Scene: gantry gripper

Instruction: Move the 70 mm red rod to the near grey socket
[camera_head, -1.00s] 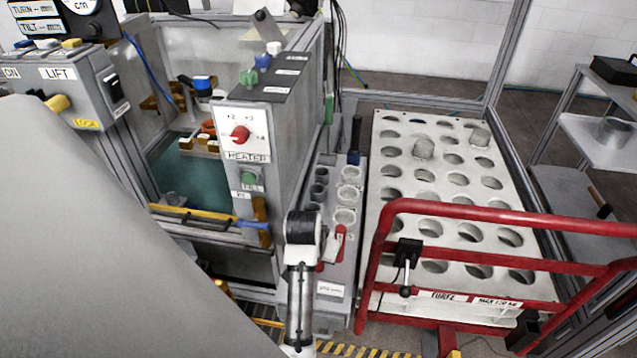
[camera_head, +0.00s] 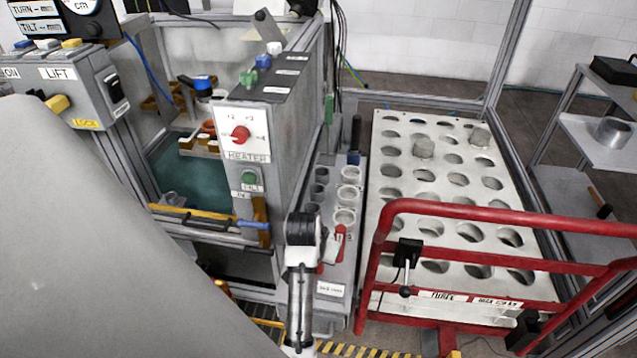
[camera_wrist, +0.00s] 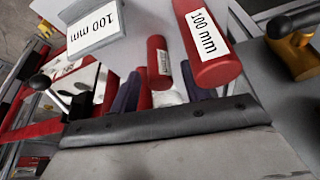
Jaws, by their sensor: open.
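A red rod (camera_wrist: 158,62) with a small white label, too small to read, shows between and beyond my fingertips in the wrist view. A larger-looking red rod (camera_wrist: 208,55) labelled 100 mm lies just right of it. My gripper (camera_wrist: 160,84) has its two dark purple fingers spread apart, with nothing visibly clamped. I cannot tell whether the fingers touch the rod. In the head view a red rod (camera_head: 340,240) shows beside my arm's end at the narrow grey rack (camera_head: 331,291). Grey ring sockets (camera_head: 345,218) line that rack; the near part is partly hidden by my arm.
The red guard rail (camera_head: 470,212) stands in front of the white holed table (camera_head: 400,210). The heater panel (camera_head: 243,135) rises left of the rack. A shelf unit (camera_head: 600,140) stands right.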

